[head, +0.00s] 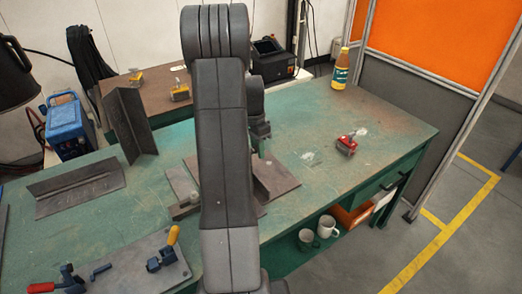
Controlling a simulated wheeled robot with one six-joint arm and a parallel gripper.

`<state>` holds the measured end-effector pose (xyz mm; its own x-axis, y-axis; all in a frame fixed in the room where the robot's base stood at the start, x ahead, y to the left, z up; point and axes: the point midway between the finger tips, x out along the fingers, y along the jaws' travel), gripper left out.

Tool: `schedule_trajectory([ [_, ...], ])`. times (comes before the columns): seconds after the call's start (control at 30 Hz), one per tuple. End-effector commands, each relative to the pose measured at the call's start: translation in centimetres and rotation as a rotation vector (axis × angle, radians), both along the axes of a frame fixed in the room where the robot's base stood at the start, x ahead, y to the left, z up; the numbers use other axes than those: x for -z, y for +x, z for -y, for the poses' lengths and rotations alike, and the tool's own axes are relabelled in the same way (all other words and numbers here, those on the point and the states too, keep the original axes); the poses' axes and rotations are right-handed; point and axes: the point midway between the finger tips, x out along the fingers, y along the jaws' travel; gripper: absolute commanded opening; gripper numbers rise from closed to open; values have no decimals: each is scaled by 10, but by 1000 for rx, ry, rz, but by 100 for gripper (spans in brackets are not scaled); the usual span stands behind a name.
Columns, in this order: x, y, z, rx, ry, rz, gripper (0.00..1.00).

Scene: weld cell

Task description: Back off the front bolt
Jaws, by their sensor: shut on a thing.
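My gripper (262,148) points down over the middle of the green table (380,130), partly hidden behind my arm. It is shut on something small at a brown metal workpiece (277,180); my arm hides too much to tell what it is. A grey metal block (184,208) shows at the left front of the workpiece, just left of my arm. I cannot make out the front bolt for certain.
Angled steel pieces (75,187) lie at the left. A plate with toggle clamps (140,268) is at the front left. A red device (347,145) and a yellow bottle (340,70) stand at the right. The table's right part is mostly clear.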

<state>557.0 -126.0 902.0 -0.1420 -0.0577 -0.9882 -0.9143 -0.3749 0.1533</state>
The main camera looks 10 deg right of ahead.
Motion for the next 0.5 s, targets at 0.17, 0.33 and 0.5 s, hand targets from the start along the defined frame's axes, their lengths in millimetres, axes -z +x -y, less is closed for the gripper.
schedule_trajectory([
  [0.17, 3, 0, 0, 2, 21, 53, 15],
  [0.33, 3, 0, 0, 0, 42, 102, 15],
  [0.5, 3, 0, 0, 0, 61, 150, 15],
])
